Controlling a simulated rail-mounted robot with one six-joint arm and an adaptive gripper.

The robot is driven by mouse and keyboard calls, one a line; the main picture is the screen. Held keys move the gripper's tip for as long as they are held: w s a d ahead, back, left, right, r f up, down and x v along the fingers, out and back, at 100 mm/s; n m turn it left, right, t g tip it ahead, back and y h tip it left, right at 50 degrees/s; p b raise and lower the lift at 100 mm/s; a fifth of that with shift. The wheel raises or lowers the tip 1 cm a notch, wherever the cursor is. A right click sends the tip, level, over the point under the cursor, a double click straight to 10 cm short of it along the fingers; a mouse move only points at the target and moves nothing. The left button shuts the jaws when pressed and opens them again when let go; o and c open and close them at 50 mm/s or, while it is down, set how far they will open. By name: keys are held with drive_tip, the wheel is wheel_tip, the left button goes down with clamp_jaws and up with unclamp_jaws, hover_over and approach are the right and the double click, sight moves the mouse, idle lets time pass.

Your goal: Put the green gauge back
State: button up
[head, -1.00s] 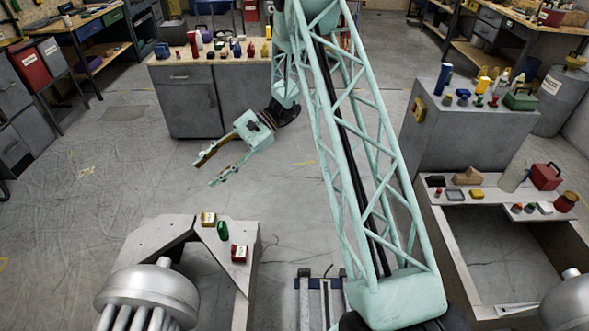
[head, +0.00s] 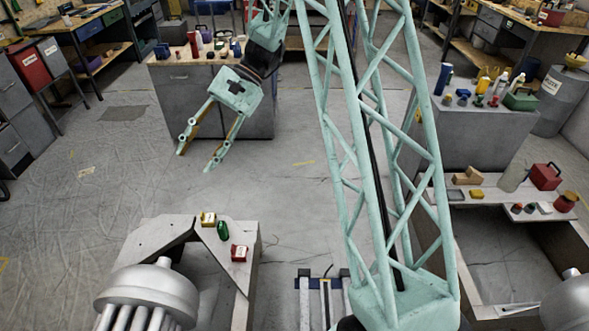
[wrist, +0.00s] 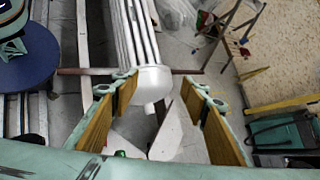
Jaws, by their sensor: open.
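A small green object, likely the green gauge (head: 223,230), stands on the grey angled bench (head: 248,262) at the lower left of the head view. A bit of green (wrist: 120,153) shows low there, mostly hidden.
A domed metal part with pipes (head: 146,288) stands beside the bench at front left. A grey cabinet (head: 455,140) with bottles and small items is at right, with a low table (head: 465,203) before it. A workbench (head: 205,100) stands behind my gripper. The floor between is clear.

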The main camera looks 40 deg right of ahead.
drive_tip(key=s+a+r+n+h, duration=0.2)
drive_tip(key=s+r+n+h, duration=0.2)
drive_tip(key=s+r, duration=0.85)
drive_tip(key=s+d+r+n+t+h, duration=0.2)
drive_tip(key=s, duration=0.6)
drive_tip(key=s+d+r+n+t+h, duration=0.1)
drive_tip(key=s+d+r+t+h, duration=0.1)
drive_tip(key=s, duration=0.7)
drive_tip(key=s+d+r+n+t+h, duration=0.1)
drive_tip(key=s+r, duration=0.3)
drive_tip(key=s, duration=0.5)
drive_tip(key=shift+s+d+r+n+t+h, duration=0.15)
drive_tip(key=shift+d+r+n+t+h, duration=0.1)
drive_tip(key=shift+d+n+t+h, duration=0.4)
drive_tip(key=shift+g, duration=0.25)
